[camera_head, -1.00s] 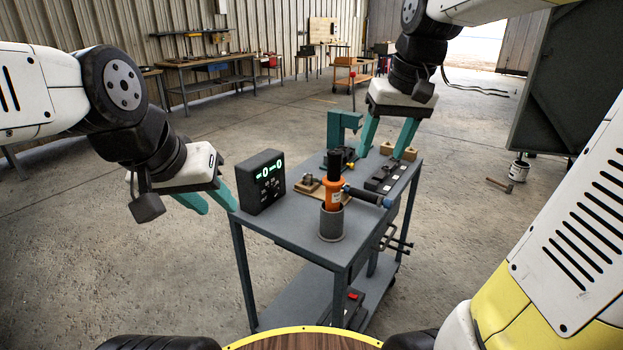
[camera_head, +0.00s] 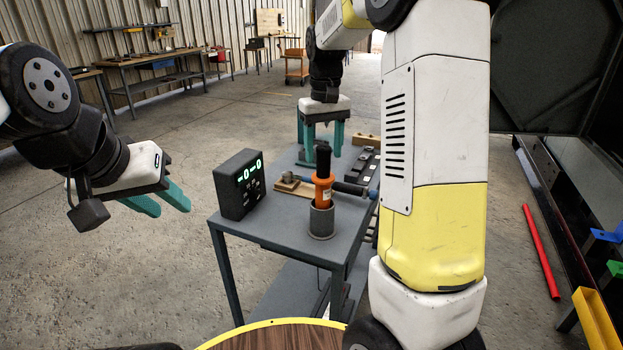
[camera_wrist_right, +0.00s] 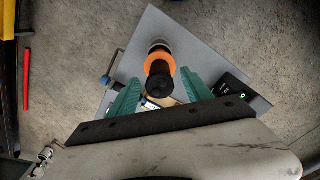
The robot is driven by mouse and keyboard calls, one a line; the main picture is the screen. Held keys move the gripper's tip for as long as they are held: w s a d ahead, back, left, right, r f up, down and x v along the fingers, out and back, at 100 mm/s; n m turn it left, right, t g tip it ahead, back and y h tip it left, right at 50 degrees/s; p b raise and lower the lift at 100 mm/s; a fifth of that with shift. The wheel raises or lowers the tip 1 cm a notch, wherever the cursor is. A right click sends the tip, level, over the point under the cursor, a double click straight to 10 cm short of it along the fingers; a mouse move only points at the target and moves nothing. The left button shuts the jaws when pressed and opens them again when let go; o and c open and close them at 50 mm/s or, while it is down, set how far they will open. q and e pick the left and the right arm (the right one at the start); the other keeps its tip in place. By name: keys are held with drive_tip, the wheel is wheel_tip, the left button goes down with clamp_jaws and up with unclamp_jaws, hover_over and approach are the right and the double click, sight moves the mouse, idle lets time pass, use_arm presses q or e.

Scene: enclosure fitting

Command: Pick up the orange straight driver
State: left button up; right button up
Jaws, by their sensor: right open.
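The orange straight driver (camera_head: 323,190) stands upright in a grey cup (camera_head: 321,222) on the cart top, its black end up. My right gripper (camera_head: 322,153) points down over the cart, open, its fingers showing behind and above the driver's black end. In the right wrist view the driver's black end and orange collar (camera_wrist_right: 158,60) show in the gap between the open fingers (camera_wrist_right: 160,76), with nothing gripped. My left gripper (camera_head: 170,208) is left of the cart, its teal fingers apart and empty.
A black box with green digits (camera_head: 240,183) stands on the cart's left side. A blue-tipped tool (camera_head: 350,188) lies close to the driver's right. A wooden piece (camera_head: 290,184) lies behind it. A red bar (camera_head: 538,250) is at the far right.

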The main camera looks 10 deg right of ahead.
drive_tip(key=shift+f, duration=0.9)
drive_tip(key=shift+c, duration=0.5)
clamp_jaws()
drive_tip(key=shift+r, duration=0.1)
